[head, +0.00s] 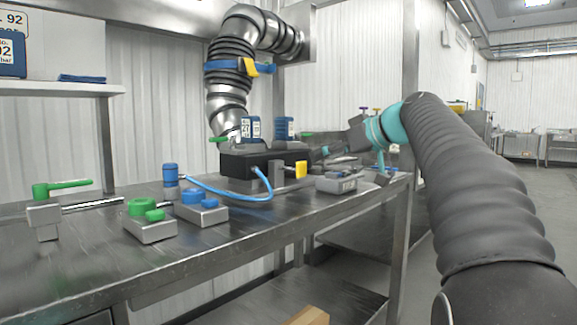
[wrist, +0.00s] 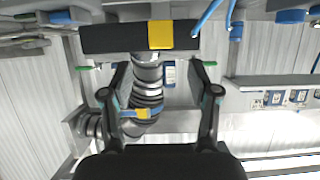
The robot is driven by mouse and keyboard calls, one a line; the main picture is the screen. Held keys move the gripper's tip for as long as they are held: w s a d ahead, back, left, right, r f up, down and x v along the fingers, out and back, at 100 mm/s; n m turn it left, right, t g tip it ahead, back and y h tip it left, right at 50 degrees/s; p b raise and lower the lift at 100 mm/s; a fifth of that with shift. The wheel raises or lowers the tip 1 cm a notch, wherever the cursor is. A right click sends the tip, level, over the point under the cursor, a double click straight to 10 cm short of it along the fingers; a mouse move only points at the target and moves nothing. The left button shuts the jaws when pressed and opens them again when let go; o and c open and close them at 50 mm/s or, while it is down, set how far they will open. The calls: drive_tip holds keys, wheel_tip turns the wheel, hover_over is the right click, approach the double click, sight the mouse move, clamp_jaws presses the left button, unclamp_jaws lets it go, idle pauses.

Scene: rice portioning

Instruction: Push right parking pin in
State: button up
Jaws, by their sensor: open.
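A black block (head: 248,162) stands on the steel bench and carries a yellow knob-like piece (head: 300,169) at its right end, possibly the right parking pin; I cannot tell how far in it sits. In the wrist view the block (wrist: 110,39) lies across the top, with a yellow square face (wrist: 160,34) on it. My gripper (wrist: 161,70) is open and empty, one finger to each side of that yellow face and apart from it. In the head view my gripper (head: 322,152) is at the block's right, its fingers partly hidden.
A ribbed metal hose (head: 232,80) with a blue band comes down behind the block. A blue tube (head: 230,193) loops in front of it. Metal blocks with green (head: 150,228) and blue (head: 202,212) caps stand at the left. A grey box (head: 336,183) sits at the right, near the bench edge.

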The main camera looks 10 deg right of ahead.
sight(303, 163)
drive_tip(key=x, duration=0.8)
drive_tip(key=shift+a, duration=0.2)
drive_tip(key=shift+w, duration=0.1)
clamp_jaws()
